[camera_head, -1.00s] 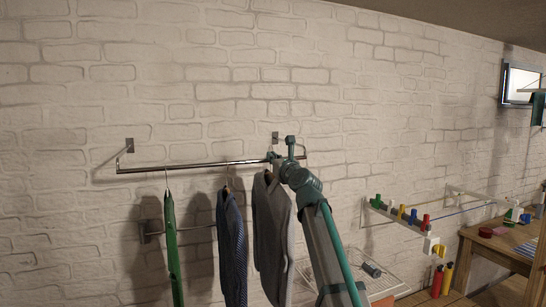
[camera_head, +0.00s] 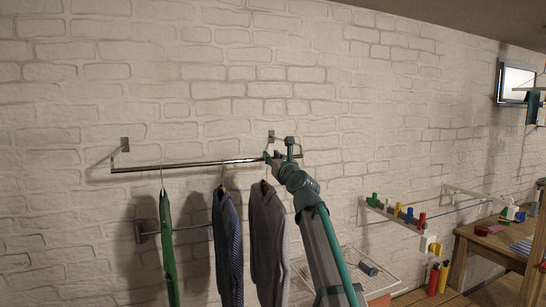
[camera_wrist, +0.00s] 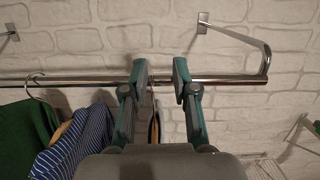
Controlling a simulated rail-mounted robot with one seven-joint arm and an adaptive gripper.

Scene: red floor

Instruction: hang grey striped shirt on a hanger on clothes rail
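The grey shirt (camera_head: 268,245) hangs from a hanger below the right part of the clothes rail (camera_head: 200,165); stripes on it are hard to make out. My gripper (camera_head: 268,158) is at the rail, right above this shirt. In the wrist view, my gripper (camera_wrist: 160,75) has its two fingers apart at the rail (camera_wrist: 225,79). A thin hanger hook (camera_wrist: 154,98) shows between the fingers, with a gap on both sides. It appears to be on the rail, but its top is partly unclear. The grey shirt itself is mostly hidden in the wrist view.
A blue patterned shirt (camera_head: 227,245) and a green garment (camera_head: 168,245) hang farther left on the rail; they also show in the wrist view as a blue striped shirt (camera_wrist: 82,143) and green cloth (camera_wrist: 25,128). A rack with coloured pieces (camera_head: 398,213) and wooden table (camera_head: 490,245) stand right.

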